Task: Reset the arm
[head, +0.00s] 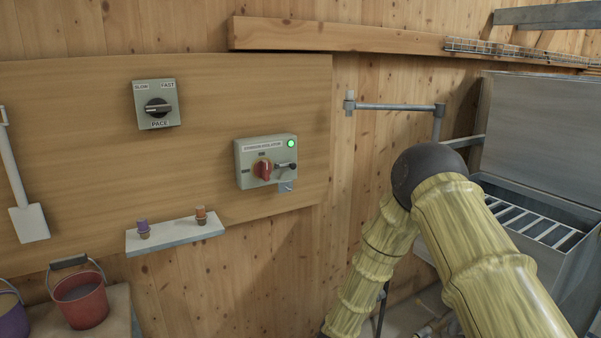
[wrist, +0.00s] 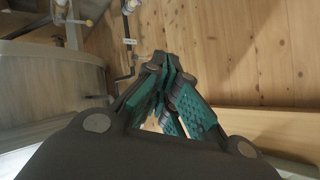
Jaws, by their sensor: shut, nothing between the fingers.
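My gripper (wrist: 164,66) shows in the wrist view with its teal-padded fingers drawn together at the tips. It is shut and empty. A wooden wall (wrist: 230,50) lies beyond it to the right, with a dark pipe and fittings (wrist: 128,45) beyond its tips to the left. In the head view my arm, in a yellow sleeve with a dark elbow, is bent at the right. The gripper itself does not show in the head view.
A wooden board (head: 90,140) carries a pace switch (head: 157,105) and an isolator box (head: 265,163) with a green light. A shelf (head: 175,236) holds two small pegs. A grated metal mixer (head: 560,265) stands right of my arm. Buckets, including a red one (head: 80,300), stand lower left.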

